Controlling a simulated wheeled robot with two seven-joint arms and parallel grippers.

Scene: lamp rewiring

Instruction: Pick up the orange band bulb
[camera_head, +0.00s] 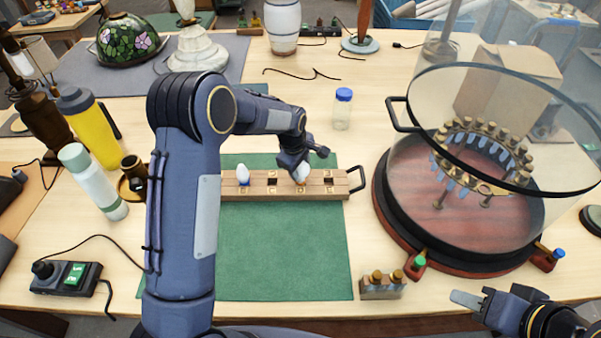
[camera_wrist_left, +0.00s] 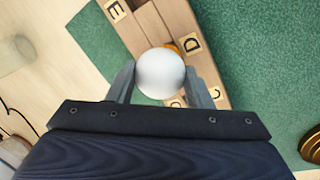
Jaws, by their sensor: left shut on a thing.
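A white bulb (camera_wrist_left: 160,73) with a bit of orange band showing at its edge is between the fingers of my left gripper (camera_wrist_left: 162,84), which is shut on it. In the head view the bulb (camera_head: 301,173) is at the wooden block rack (camera_head: 270,191), toward its right end, with my left gripper (camera_head: 297,163) over it. I cannot tell whether its base is still in the slot.
The rack lies on a green mat (camera_head: 280,260). A large glass dome (camera_head: 470,150) on a round dark red base stands right. A small wooden block with brass pieces (camera_head: 382,287) is at the front. A blue-capped jar (camera_head: 342,110) stands behind the rack. Bottles (camera_head: 92,180) stand left.

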